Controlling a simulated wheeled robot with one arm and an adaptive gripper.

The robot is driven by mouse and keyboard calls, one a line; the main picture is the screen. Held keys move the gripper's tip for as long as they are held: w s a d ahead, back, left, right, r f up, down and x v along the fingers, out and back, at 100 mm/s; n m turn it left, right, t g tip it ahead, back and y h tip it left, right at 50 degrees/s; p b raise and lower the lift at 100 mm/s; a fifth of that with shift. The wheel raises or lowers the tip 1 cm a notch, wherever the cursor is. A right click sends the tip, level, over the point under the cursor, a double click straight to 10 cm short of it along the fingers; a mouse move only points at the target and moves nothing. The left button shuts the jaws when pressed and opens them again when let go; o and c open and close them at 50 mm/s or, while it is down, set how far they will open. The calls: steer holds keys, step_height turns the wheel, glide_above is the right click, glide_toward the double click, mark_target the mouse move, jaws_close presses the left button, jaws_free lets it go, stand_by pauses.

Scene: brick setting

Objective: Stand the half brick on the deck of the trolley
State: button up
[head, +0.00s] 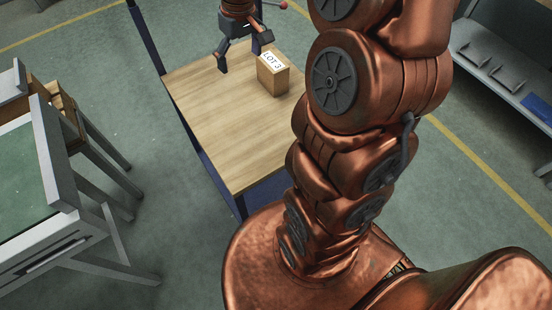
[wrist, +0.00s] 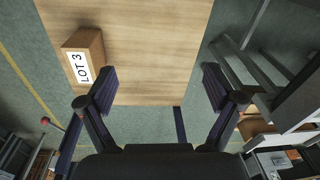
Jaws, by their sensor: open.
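A tan block (head: 272,82) with a white LOT 3 label stands on the wooden deck of the trolley (head: 215,125), near its far right part. It looks like the half brick, but I cannot be sure. My gripper (head: 243,54) is open and empty beside the block, on its far left side in the head view. In the wrist view the block (wrist: 88,45) stands on the deck (wrist: 150,30), left of and beyond my open fingers (wrist: 160,82). The block is outside the gap between them, apart from the fingertips as far as I can see.
A green-topped bench (head: 22,180) stands left of the trolley, with wooden pieces (head: 62,100) behind its raised edge. A grey shelf unit (head: 500,65) with a blue item (head: 522,115) is at the right. Most of the deck is bare.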

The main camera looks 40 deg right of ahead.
steer(key=s+a, duration=0.3)
steer(key=s, duration=0.6)
steer(key=s+a+g, duration=0.1)
steer(key=s+a, duration=0.2)
steer(key=s, duration=0.6)
steer(key=s+a+f+m+g, duration=0.1)
steer(key=s+a, duration=0.3)
steer(key=s, duration=0.5)
steer(key=shift+s+h, duration=0.2)
steer(key=shift+h, duration=0.1)
steer(key=shift+r+p, duration=0.4)
steer(key=shift+p, duration=0.05)
